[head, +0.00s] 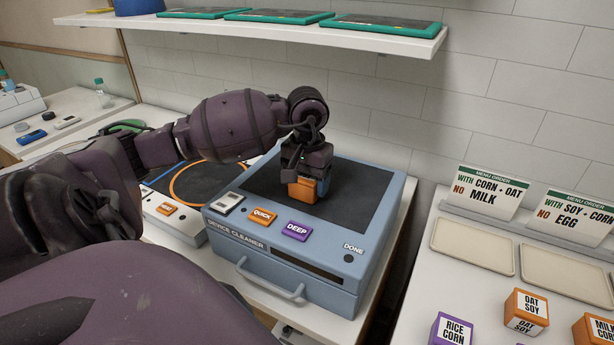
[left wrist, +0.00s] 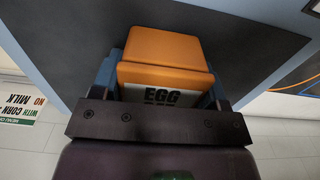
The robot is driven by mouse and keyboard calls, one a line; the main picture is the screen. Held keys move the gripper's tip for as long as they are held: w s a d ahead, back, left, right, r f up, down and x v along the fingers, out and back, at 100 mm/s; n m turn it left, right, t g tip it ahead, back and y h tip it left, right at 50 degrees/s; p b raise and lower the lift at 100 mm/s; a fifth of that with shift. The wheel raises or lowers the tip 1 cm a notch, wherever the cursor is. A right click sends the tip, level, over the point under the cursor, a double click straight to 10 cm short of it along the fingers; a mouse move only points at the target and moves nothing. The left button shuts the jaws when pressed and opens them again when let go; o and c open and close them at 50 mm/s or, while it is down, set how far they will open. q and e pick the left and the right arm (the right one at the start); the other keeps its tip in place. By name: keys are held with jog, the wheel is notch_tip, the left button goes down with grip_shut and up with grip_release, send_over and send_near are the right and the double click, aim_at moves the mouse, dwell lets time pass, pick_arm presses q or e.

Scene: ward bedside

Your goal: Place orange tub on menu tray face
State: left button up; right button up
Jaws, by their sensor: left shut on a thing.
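My left gripper (head: 311,182) is shut on an orange tub (head: 301,191), over the dark top of the blue device cleaner. I cannot tell whether the tub touches that top. In the left wrist view the tub (left wrist: 165,50) sits between the blue fingers, with a white label reading "EGG"; its lower line is partly hidden. Two beige menu trays, one nearer the middle (head: 473,246) and one at the right edge (head: 567,276), lie empty on the right table. Another orange tub (head: 526,312), marked "OAT SOY", stands in front of them. My right gripper is not in view.
The device cleaner (head: 285,262) has "QUICK" and "DEEP" buttons and a front handle. Menu cards (head: 487,193) (head: 574,216) stand behind the trays. A purple tub (head: 452,330) and a "MILK" tub (head: 594,330) stand at the front right. A shelf (head: 270,27) hangs above.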

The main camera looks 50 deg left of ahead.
pick_arm(q)
jog(key=shift+f, duration=0.15)
jog(key=o, duration=1)
